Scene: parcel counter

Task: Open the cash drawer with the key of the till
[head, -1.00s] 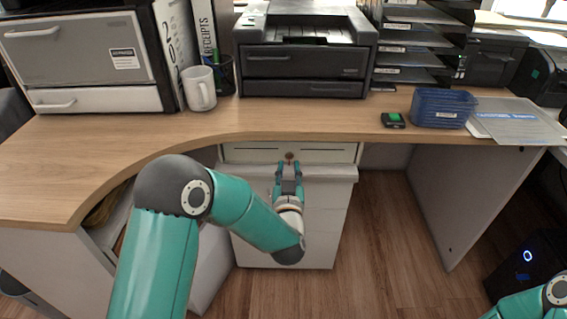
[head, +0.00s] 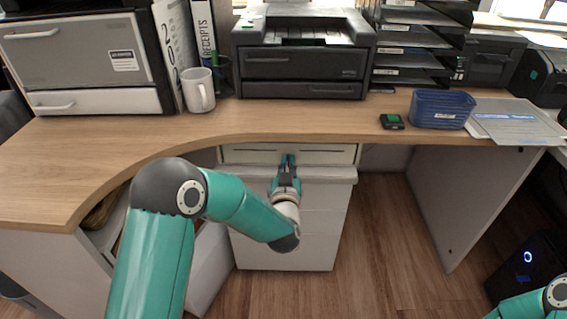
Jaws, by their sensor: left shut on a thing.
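The cash drawer (head: 329,155) is the pale, wide front just under the counter edge, and it looks closed. My left gripper (head: 287,163) is in front of the middle of it, where the lock is. Its fingers are together, shut on the key of the till. The fingers hide the key and the lock, so I cannot tell how the key is turned. My right gripper is out of the picture; only a piece of my right arm shows at the bottom right corner.
A pale drawer cabinet (head: 318,225) stands below the cash drawer. The wooden counter (head: 130,150) overhangs it. On it are a white mug (head: 197,90), a black printer (head: 305,65), a small green-screened device (head: 392,121) and a blue bin (head: 442,108).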

